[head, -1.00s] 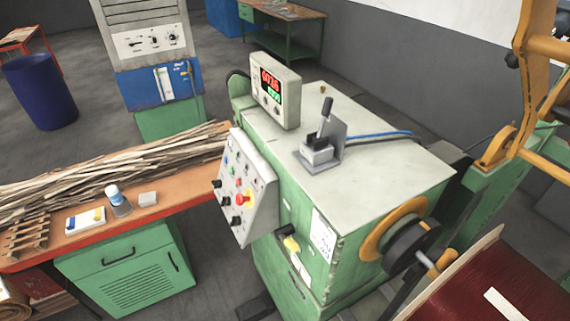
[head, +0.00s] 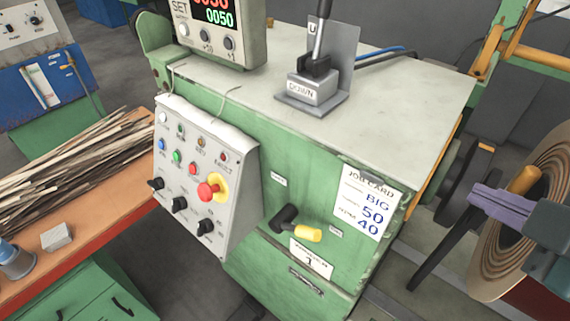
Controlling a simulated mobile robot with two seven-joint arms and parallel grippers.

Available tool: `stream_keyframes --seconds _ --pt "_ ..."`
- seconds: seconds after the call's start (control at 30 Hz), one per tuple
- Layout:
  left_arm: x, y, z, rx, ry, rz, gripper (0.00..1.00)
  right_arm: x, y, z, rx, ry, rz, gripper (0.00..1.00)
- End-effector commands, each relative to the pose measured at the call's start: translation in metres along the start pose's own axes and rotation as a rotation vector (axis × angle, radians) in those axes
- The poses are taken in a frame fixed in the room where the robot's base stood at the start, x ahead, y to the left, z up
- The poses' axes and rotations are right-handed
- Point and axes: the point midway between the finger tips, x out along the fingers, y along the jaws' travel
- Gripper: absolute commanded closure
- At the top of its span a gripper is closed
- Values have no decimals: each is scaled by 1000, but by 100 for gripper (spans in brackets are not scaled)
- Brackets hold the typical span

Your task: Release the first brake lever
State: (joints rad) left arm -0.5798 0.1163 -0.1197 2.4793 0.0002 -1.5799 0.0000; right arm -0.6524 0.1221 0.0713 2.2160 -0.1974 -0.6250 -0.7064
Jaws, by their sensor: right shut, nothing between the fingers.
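A brake lever with a black hub and a yellow grip (head: 307,233) is on the front of the green machine (head: 330,190). Its grip points right and slightly down. A label with a 1 (head: 311,258) is just below it, and small labels too small to read are at its upper left and right. My right gripper (head: 478,194) is at the right edge, in front of the striped coil drum. It is shut and empty, well to the right of the lever and not touching it. My left gripper is not in view.
A control panel (head: 205,180) with a red stop button juts out left of the lever. A job card (head: 367,202) is at its upper right. An upright UP/DOWN lever (head: 318,65) and a counter display (head: 215,30) stand on top. A coil drum (head: 535,200) is at the right.

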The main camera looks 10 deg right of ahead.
Motion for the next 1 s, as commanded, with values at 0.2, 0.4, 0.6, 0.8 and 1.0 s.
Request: stream_keyframes --seconds 0.2,0.4,0.6,0.8,1.0 --pt "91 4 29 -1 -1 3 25 54 -43 37 -338 90 201 100" --pt "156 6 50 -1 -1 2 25 82 -77 58 -666 158 390 100" --pt "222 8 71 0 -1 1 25 101 -123 77 -990 215 583 100" --pt "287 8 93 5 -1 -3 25 111 -181 95 -1299 268 788 100" --pt "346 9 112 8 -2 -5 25 112 -243 114 -1559 315 998 100"
